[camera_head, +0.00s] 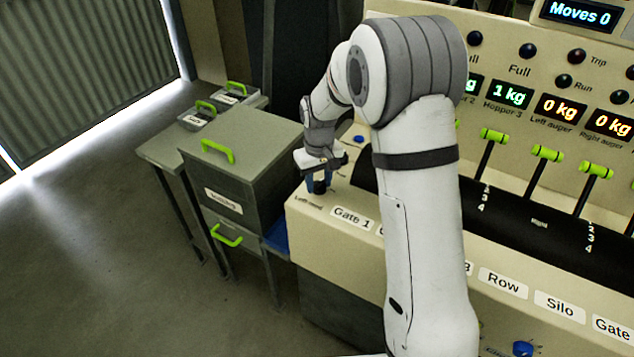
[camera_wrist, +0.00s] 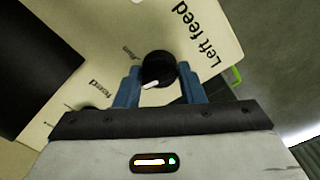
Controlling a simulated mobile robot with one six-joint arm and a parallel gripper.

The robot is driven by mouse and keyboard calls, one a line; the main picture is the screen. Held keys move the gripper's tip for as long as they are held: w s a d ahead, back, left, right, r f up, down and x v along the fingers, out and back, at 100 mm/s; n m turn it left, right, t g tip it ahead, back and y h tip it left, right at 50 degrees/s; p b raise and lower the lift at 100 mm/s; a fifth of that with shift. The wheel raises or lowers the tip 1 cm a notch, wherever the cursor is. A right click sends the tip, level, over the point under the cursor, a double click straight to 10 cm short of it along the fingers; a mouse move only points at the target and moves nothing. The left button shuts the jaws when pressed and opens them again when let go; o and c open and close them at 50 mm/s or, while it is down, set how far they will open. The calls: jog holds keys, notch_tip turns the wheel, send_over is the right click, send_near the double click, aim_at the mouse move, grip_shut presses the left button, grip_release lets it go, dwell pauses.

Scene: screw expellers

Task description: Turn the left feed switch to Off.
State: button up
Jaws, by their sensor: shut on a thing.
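The left feed switch is a round black knob (camera_wrist: 160,66) with a white pointer mark. It sits on the cream panel beside the printed words "Left feed" (camera_wrist: 200,38). In the wrist view the pointer is toward the lower left. Small lettering by the knob is too blurred to read fully, so I cannot tell its setting. My gripper (camera_wrist: 159,76) has its blue fingers on both sides of the knob and is shut on it. In the head view my gripper (camera_head: 321,180) points down at the knob (camera_head: 319,187) at the panel's left corner.
The cream console (camera_head: 365,240) carries labels, weight displays and green-tipped levers (camera_head: 547,153). A blue button (camera_head: 358,139) is just behind my gripper. A grey drawer cabinet (camera_head: 250,150) with green handles stands close on the left. The floor farther left is clear.

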aim_at(319, 181)
jog(key=shift+w+r+n, duration=0.1)
jog(key=shift+n, duration=0.9)
jog(key=shift+b, duration=0.3)
jog(key=o, duration=1)
notch_tip(319, 181, up, 7)
jog(key=shift+r+b, duration=0.1)
jog(key=shift+b, duration=0.2)
jog(key=shift+r, duration=0.25)
